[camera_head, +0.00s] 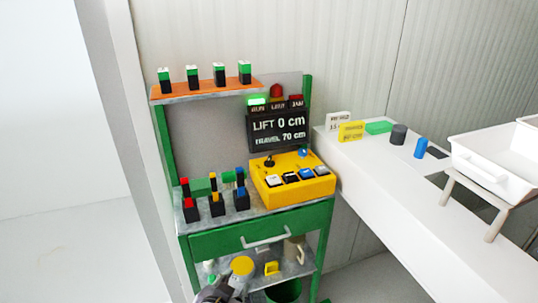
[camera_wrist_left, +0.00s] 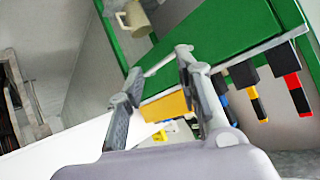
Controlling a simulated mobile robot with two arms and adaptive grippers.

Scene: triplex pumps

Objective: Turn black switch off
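The yellow control box (camera_head: 292,188) stands on the green workbench. A black switch (camera_head: 269,161) with a small upright lever is at its back left, and a blue switch (camera_head: 303,153) is at its back right. The lever's exact setting is too small to tell. My left gripper (camera_head: 222,289) is low at the bottom edge, in front of the lower shelf and well below the box. In the left wrist view its two fingers (camera_wrist_left: 158,72) are apart with nothing held, near the green drawer front (camera_wrist_left: 220,35). My right gripper is in neither view.
The bench has a green drawer (camera_head: 262,238) with a protruding handle. Several black holders with coloured tops (camera_head: 215,203) stand left of the box. A display (camera_head: 278,130) reads LIFT 0 cm. A white table (camera_head: 400,185) with a white bin (camera_head: 490,168) is at right.

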